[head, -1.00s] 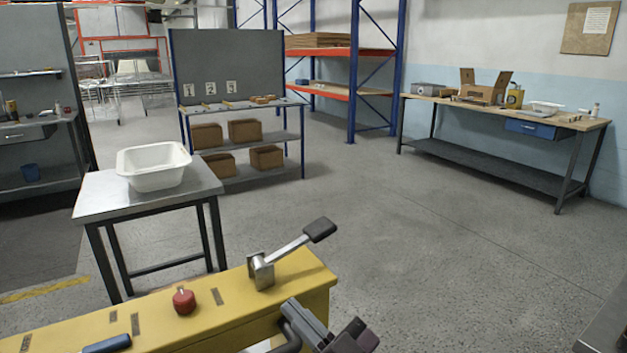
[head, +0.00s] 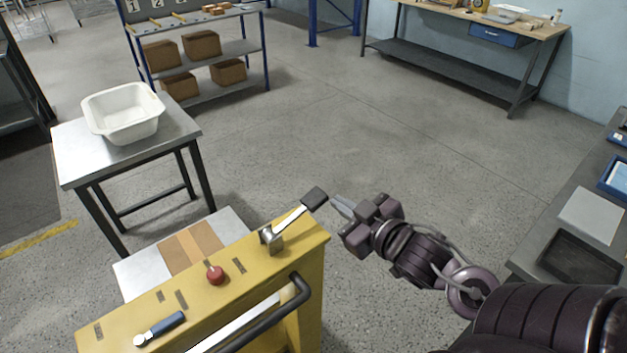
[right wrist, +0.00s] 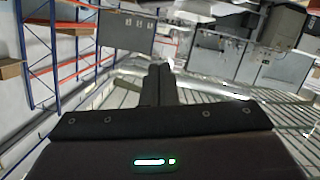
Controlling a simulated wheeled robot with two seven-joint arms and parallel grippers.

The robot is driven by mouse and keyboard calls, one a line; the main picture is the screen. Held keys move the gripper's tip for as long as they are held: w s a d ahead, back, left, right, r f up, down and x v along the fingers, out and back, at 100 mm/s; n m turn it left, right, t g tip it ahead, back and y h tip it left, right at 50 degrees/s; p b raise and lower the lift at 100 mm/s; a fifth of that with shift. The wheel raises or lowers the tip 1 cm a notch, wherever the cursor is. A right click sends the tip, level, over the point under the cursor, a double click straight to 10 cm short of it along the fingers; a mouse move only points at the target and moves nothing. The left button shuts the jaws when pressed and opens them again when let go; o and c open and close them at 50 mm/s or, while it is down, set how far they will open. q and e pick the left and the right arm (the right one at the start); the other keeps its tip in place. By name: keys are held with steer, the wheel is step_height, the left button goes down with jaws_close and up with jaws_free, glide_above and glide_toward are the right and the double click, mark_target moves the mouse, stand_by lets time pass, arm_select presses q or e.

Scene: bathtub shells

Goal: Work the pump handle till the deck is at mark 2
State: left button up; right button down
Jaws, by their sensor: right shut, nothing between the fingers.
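The pump handle (head: 291,220), a metal lever with a black grip (head: 314,197), slants up to the right from a bracket on the yellow pump body (head: 250,258). My right gripper (head: 339,205) is shut and empty, its fingertips just right of the grip; I cannot tell whether they touch. In the right wrist view the closed fingers (right wrist: 158,85) show with no handle visible. A pale platform with a brown strip, perhaps the deck (head: 139,273), shows behind the yellow body. I cannot read mark 2 on it. My left gripper is not in view.
A red knob (head: 216,275) and a blue-handled lever (head: 161,329) sit on the yellow top. A black rail (head: 270,317) runs along its front. A metal table (head: 75,160) with a white tub (head: 122,113) stands at left. A grey bench (head: 560,215) is at right. Floor between is clear.

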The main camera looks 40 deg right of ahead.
steer(key=shift+d, duration=0.1)
stand_by(0.3)
steer(key=b, duration=0.5)
glide_above(318, 203)
steer(key=a, duration=0.1)
steer(key=f, duration=0.5)
steer(key=shift+d, duration=0.35)
steer(key=shift+d+f, duration=0.15)
steer(key=shift+f, duration=0.45)
